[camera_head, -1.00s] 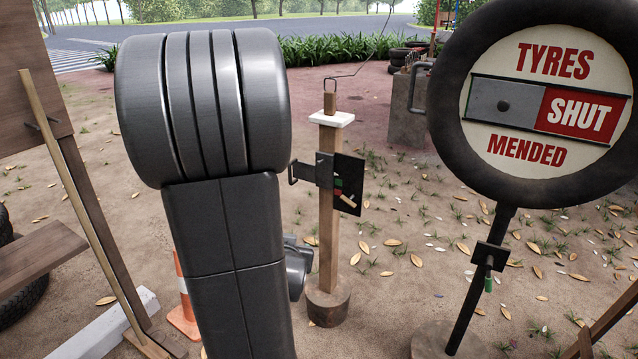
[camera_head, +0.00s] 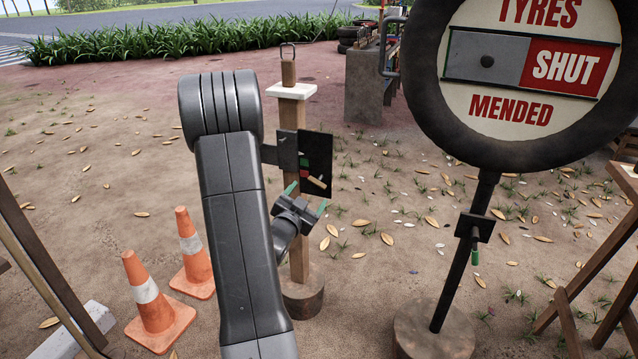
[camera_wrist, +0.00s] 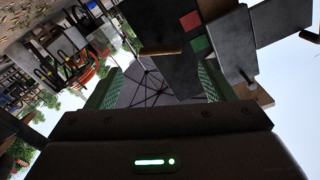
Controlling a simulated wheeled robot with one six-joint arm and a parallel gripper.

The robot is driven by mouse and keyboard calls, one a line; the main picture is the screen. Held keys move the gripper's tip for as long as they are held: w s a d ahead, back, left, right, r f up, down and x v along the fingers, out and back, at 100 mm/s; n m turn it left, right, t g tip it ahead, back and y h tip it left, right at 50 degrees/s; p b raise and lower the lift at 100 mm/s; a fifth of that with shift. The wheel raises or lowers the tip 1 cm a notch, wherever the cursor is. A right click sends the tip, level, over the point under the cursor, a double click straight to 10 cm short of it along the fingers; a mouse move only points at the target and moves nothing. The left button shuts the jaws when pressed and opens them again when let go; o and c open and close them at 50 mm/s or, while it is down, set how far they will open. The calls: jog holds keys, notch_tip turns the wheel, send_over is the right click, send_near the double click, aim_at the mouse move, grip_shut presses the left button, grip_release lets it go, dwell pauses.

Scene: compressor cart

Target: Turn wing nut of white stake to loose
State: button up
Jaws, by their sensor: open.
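The white stake is a wooden post (camera_head: 299,250) with a white cap (camera_head: 291,91) and a round base. A black plate (camera_head: 317,150) on its side carries red and green patches and a tan lever-like piece (camera_head: 317,183), which may be the wing nut. In the wrist view the red patch (camera_wrist: 191,20) and green patch (camera_wrist: 200,43) show above the jaws. My gripper (camera_head: 306,199) is open and empty, with green finger pads, just below the plate in the picture. Its fingers (camera_wrist: 160,88) also show in the wrist view. My arm hides part of the post's left side.
A round tyre sign (camera_head: 540,70) reading SHUT stands right on a black post (camera_head: 462,270) with a small green-handled bracket. Two orange cones (camera_head: 152,305) (camera_head: 193,255) stand left. Wooden frames edge both sides. Leaf-strewn ground lies open behind the stake.

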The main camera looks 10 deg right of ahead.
aim_at(316, 184)
jog(key=x, duration=0.8)
jog(key=shift+w+d+b, duration=0.25)
jog(key=shift+b, duration=0.05)
jog(key=c, duration=1)
